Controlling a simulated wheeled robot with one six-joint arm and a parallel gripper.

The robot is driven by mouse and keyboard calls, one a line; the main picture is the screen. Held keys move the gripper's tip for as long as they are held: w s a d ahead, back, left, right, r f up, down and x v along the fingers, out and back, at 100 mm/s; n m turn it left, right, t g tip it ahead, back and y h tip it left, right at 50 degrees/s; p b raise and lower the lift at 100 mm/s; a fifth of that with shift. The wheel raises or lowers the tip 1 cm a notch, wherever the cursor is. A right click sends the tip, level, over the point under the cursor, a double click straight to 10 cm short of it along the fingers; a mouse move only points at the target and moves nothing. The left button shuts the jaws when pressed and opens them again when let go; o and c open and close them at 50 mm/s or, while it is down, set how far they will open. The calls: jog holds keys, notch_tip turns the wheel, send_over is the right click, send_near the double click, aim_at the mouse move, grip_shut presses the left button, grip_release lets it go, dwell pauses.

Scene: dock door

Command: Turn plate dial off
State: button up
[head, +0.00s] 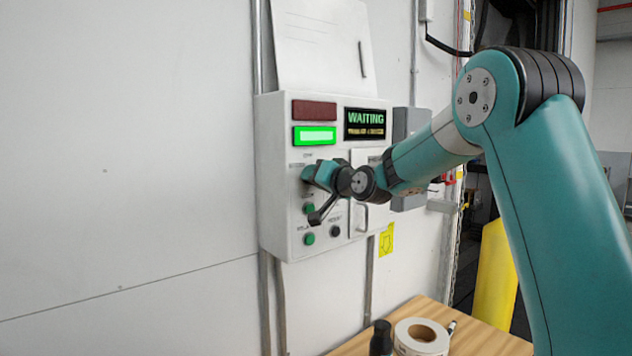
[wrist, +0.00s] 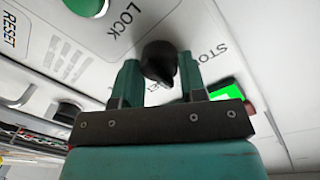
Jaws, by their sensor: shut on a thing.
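The control box (head: 275,170) is a white panel on the wall, with a lit green lamp (head: 315,136), a dark red lamp (head: 314,110) and a display reading WAITING (head: 364,124). In the wrist view a black dial (wrist: 159,62) sits between the two fingers of my gripper (wrist: 157,83), which is shut on it. The label LOCK shows above the dial and a partly hidden label beginning STO shows to its right. In the head view my gripper (head: 318,177) is at the panel and hides the dial.
Green buttons (head: 309,239) and a black knob (head: 335,231) are low on the panel. A small door with a handle (head: 362,216) is beside them. A wooden table (head: 480,341) below holds a tape roll (head: 421,336) and a black bottle (head: 381,338). A yellow post (head: 495,275) stands at right.

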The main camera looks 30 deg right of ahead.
dwell(0.4)
jog(key=o, duration=0.9)
jog(key=s+d+b, duration=0.1)
jog(key=s+b, duration=0.1)
jog(key=s, duration=0.3)
jog(key=s+b, duration=0.3)
jog(key=s, duration=0.3)
jog(key=s+d+r+b, duration=0.1)
jog(key=s+b, duration=0.2)
jog(key=s, duration=0.3)
jog(key=shift+s+d, duration=0.1)
jog(key=shift+d, duration=0.25)
